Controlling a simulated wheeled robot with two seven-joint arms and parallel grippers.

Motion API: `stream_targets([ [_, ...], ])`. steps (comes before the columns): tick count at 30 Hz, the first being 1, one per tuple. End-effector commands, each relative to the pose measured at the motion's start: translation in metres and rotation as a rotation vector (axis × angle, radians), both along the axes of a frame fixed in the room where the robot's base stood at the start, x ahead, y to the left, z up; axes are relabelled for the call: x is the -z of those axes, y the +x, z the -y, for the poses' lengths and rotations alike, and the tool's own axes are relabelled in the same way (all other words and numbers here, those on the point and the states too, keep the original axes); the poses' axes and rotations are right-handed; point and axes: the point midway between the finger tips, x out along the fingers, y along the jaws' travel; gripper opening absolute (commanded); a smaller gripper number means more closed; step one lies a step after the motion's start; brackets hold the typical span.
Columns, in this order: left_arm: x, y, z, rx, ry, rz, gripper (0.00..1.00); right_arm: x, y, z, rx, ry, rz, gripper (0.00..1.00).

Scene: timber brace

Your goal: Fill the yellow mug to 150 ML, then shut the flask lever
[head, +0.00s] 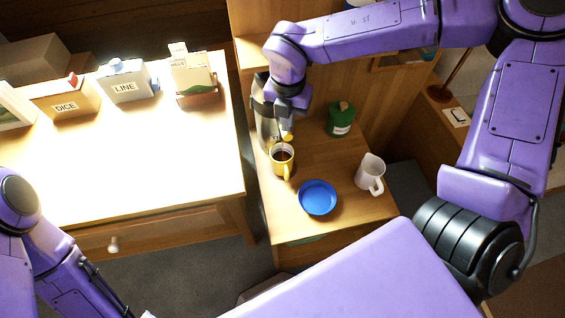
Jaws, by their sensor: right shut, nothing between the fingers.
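The yellow mug (275,165) stands upright on the small wooden cabinet, with dark liquid inside. I cannot read its level or any mark. The flask (265,122), grey and dark, stands just behind the mug, partly hidden by my right arm. A small yellow piece (288,136) shows beside the flask above the mug; I cannot tell whether it is the lever or how it is set. My right gripper (281,138) points down by the flask, above the mug, shut and empty. My left arm shows at lower left, but its gripper is out of view.
A blue plate (318,198) and a white pitcher (369,174) stand in front and right of the mug. A green canister (340,118) stands behind. The bright table (150,170) at left holds labelled boxes at its back, including DICE (66,102) and LINE (126,84). A gap separates table and cabinet.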

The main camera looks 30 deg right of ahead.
Motion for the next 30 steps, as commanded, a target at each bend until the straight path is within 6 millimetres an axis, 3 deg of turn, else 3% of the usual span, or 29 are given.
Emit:
stream_targets([
  [12, 0.018, 0.0, 0.0, 0.0, 0.0, 0.0, 0.43, 0.024, 0.0, 0.0, 0.0, 0.0, -0.001, 0.0],
  [17, 0.009, 0.0, 0.0, 0.0, 0.0, 0.0, 0.43, 0.014, 0.0, 0.0, 0.0, 0.0, 0.0, 0.0],
  [30, -0.039, 0.0, 0.0, 0.0, 0.0, 0.0, 0.43, -0.041, 0.0, 0.0, 0.0, 0.001, 0.001, 0.0],
])
